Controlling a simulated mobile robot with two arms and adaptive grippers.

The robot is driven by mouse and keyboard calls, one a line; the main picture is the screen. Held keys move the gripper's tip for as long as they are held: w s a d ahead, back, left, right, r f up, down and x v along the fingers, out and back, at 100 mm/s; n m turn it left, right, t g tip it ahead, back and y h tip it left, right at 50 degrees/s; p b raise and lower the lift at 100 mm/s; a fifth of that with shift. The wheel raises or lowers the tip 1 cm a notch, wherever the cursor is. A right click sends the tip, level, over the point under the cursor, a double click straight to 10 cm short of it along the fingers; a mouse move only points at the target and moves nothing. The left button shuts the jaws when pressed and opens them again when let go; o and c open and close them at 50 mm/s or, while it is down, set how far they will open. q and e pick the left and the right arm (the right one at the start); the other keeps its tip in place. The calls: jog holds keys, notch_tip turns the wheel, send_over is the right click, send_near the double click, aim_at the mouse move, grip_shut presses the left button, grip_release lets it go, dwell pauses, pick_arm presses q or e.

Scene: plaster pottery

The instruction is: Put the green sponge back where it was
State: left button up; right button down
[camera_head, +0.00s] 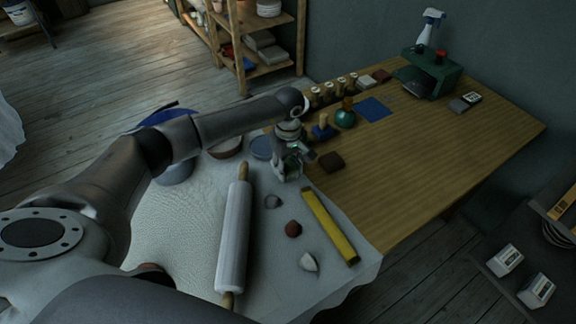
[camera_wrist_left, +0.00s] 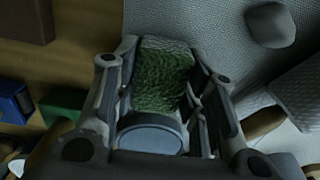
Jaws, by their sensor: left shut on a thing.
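The green sponge (camera_wrist_left: 166,72) is held between the fingers of my left gripper (camera_wrist_left: 163,88) in the left wrist view. My left gripper (camera_head: 288,168) is shut on it. In the head view the gripper points down at the far right edge of the cloth-covered part of the table, close to the wooden part. The sponge is mostly hidden by the fingers there. A blue square (camera_head: 375,109) lies flat and bare on the wooden tabletop (camera_head: 425,150), to the right of and beyond the gripper. My right gripper is not in view.
A brown block (camera_head: 331,163), a blue-based tool (camera_head: 323,131) and a teal bottle (camera_head: 345,117) stand near the gripper.

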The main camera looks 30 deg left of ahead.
aim_at(288, 166)
pick_arm(q)
jog(key=o, duration=0.9)
jog(key=shift+r+p, duration=0.2)
jog(key=shift+p, duration=0.2)
notch_tip(288, 166, up, 12)
jog(key=shift+f+b, duration=0.1)
jog(key=shift+b, duration=0.85)
